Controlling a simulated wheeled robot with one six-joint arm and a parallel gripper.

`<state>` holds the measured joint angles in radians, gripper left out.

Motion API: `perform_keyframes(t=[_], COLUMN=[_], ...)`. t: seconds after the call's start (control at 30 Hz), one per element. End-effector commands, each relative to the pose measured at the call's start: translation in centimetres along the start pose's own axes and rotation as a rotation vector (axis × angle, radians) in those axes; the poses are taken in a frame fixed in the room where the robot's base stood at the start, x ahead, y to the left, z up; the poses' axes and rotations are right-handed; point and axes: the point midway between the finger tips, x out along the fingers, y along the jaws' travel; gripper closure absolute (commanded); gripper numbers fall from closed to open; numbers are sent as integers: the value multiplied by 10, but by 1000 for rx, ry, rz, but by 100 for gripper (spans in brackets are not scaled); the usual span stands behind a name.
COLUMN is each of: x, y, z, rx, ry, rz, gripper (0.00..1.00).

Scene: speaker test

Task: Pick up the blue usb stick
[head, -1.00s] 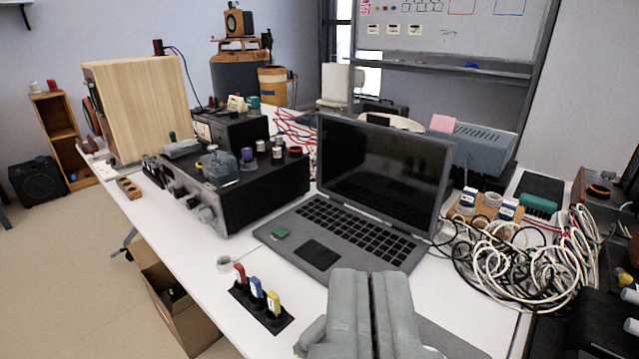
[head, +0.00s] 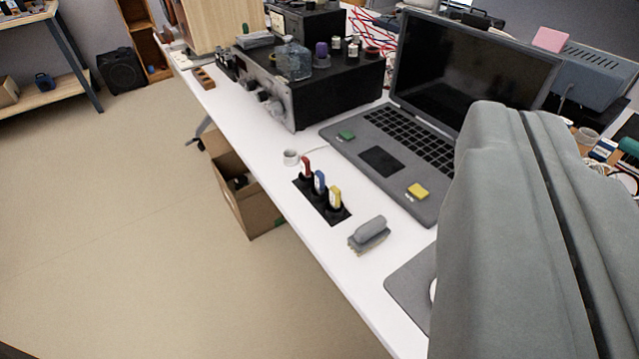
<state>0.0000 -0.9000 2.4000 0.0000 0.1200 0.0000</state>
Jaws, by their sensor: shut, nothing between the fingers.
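The blue usb stick (head: 320,183) stands upright in a black holder (head: 302,187) on the white table. It is between a red usb stick (head: 306,168) on its far left side and a yellow usb stick (head: 335,198) on its near right side. My gripper (head: 522,112) is large in the right of the view, its two grey fingers shut against each other with nothing between them. It is to the right of the holder in the picture, apart from it, and hides part of the laptop and table.
An open laptop (head: 381,161) with a green and a yellow piece on it is behind the holder. A grey brush (head: 369,233) lies in front, near the table edge. A white roll (head: 290,157) and a black amplifier (head: 325,90) are beyond. An open cardboard box (head: 262,213) is on the floor.

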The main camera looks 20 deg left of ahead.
Motion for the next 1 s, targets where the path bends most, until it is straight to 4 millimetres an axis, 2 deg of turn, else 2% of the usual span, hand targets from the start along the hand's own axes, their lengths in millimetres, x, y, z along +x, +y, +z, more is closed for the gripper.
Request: perform_keyframes(t=[0.47,0.6,0.67,1.0], x=[0,4,10,77], y=[0,0,-1,-13], z=[0,0,2,20], rx=[0,-6,-15,-145], ry=[0,-13,-35,-288], rz=[0,-1,-4,-67], gripper=[100,72,64,64])
